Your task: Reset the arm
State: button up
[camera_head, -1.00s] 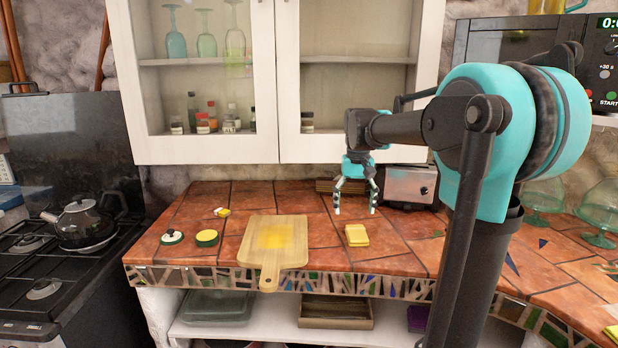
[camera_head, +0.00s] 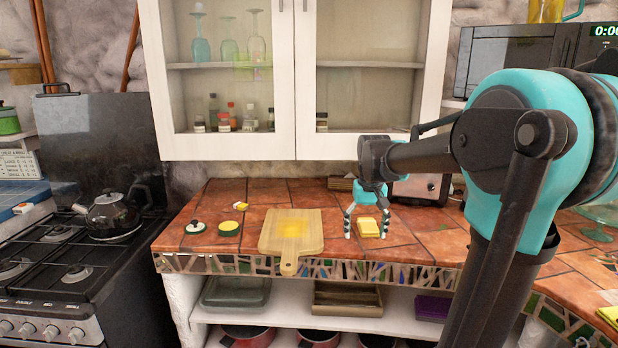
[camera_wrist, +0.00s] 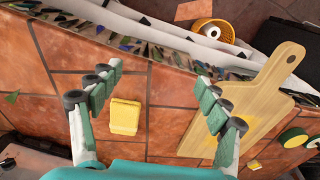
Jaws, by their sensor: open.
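My gripper (camera_head: 366,236) hangs over the tiled counter (camera_head: 412,257) with its fingers pointing down. It is open, with nothing held between its fingers. A yellow block (camera_head: 369,227), perhaps a sponge, shows between the two fingers in the head view, resting on the tiles. In the wrist view the block (camera_wrist: 125,117) lies below the open gripper (camera_wrist: 157,68), nearer the left finger and apart from both fingers. My arm comes in from the right of the head view.
A wooden cutting board (camera_head: 291,246) lies just left of my gripper, with small round items (camera_head: 229,229) beyond it. A toaster (camera_head: 421,187) stands behind. The glass-door cabinet (camera_head: 370,67) hangs above. A stove (camera_head: 75,245) with a kettle (camera_head: 113,214) is at left.

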jog(key=s+d+f+t, duration=0.3)
jog(key=s+f, duration=1.4)
jog(key=s, duration=0.1)
jog(key=shift+s+f, duration=0.2)
jog(key=shift+f, duration=0.15)
